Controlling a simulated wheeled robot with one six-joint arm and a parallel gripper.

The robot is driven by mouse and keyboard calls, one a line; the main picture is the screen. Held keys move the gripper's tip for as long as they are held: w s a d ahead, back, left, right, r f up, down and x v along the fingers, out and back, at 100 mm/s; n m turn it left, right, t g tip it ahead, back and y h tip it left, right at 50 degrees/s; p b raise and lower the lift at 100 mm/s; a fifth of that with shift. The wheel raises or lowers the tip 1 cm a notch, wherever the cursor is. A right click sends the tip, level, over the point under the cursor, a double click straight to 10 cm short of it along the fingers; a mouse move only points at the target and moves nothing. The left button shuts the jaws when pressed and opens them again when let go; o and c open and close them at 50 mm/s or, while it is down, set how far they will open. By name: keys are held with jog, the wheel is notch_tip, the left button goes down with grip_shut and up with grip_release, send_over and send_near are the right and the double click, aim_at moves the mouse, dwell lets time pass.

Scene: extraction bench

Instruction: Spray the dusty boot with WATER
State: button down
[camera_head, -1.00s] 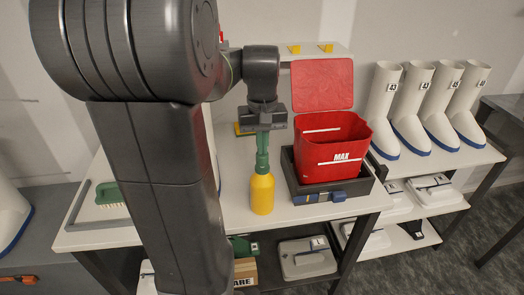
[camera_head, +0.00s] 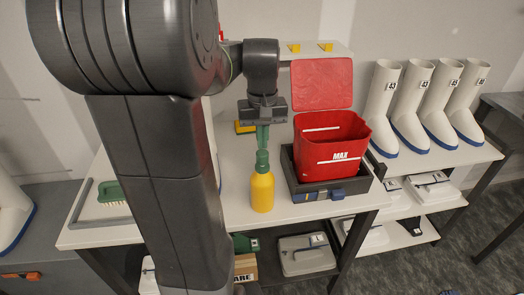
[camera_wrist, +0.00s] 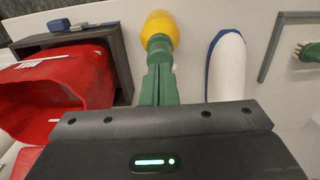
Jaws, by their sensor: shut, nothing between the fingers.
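A yellow bottle with a green top (camera_head: 262,192) stands upright on the white bench, left of the red bin. No label on it can be read. It also shows in the wrist view (camera_wrist: 160,28). My gripper (camera_head: 263,144) points down just above the bottle's top; its green fingers (camera_wrist: 158,88) are together with nothing between them. Whether the fingertips touch the top is unclear.
A red lidded bin marked MAX (camera_head: 330,150) sits in a dark tray (camera_head: 333,187) right of the bottle. Several white boots (camera_head: 430,110) stand at the right. A green brush (camera_head: 112,192) lies in a grey frame at the left.

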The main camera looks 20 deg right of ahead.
aim_at(262, 152)
jog(key=shift+f, duration=0.2)
jog(key=shift+f+b, duration=0.65)
jog(key=shift+f, duration=0.25)
jog(key=shift+r+p, duration=1.05)
jog(key=shift+r, duration=0.1)
notch_tip(262, 152, up, 6)
jog(key=p, duration=0.5)
jog(key=shift+f, duration=0.15)
notch_tip(262, 152, down, 6)
jog(key=b, duration=0.5)
jog(key=shift+f+b, duration=0.25)
jog(key=shift+b, duration=0.15)
jog(key=shift+a, duration=0.1)
